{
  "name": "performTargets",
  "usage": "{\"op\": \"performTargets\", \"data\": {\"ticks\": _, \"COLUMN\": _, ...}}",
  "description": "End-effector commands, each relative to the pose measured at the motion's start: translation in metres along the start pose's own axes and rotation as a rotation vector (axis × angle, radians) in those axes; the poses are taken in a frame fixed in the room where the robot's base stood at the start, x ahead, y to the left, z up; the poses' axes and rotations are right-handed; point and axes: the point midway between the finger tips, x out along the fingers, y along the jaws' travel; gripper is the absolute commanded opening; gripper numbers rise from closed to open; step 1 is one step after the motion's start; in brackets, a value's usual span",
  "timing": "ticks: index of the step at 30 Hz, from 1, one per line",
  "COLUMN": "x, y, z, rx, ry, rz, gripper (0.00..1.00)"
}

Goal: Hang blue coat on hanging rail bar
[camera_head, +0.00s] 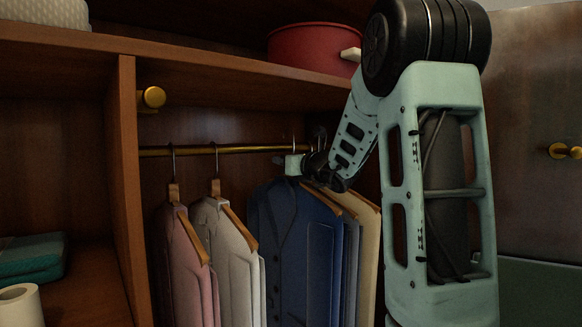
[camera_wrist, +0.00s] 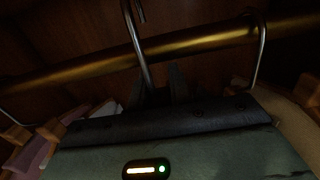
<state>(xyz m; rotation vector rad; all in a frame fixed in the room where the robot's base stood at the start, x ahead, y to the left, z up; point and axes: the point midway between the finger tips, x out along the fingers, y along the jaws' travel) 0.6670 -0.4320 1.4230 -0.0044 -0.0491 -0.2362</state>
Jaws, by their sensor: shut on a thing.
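The blue coat (camera_head: 283,245) hangs upright on its hanger below the brass rail bar (camera_head: 245,149), between a white coat and other garments. My gripper (camera_head: 296,164) is at the top of the coat, just under the rail, shut on the coat's hanger. In the wrist view, my gripper (camera_wrist: 168,88) is dark, and a metal hook (camera_wrist: 139,45) rises from it across the near side of the rail (camera_wrist: 100,68). The hook's top runs near the upper picture edge, above the rail. I cannot tell whether it rests on the rail.
A pink coat (camera_head: 182,265) and a white coat (camera_head: 224,245) hang to the left. A beige garment (camera_head: 367,250) hangs close on the right, partly behind my arm. A wooden divider (camera_head: 126,180) bounds the left. A red pot (camera_head: 305,48) stands on the shelf above.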

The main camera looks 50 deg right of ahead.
Motion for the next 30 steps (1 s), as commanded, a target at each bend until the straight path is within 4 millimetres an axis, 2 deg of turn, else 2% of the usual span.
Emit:
{"op": "performTargets", "data": {"ticks": 10, "x": 0.028, "y": 0.001, "z": -0.001, "rx": -0.003, "ry": -0.006, "rz": 0.002, "gripper": 0.00}}
{"op": "performTargets", "data": {"ticks": 21, "x": 0.025, "y": 0.000, "z": -0.024, "rx": -0.003, "ry": -0.007, "rz": 0.002, "gripper": 0.00}}
{"op": "performTargets", "data": {"ticks": 30, "x": 0.024, "y": 0.000, "z": -0.029, "rx": -0.002, "ry": -0.007, "rz": 0.002, "gripper": 0.00}}
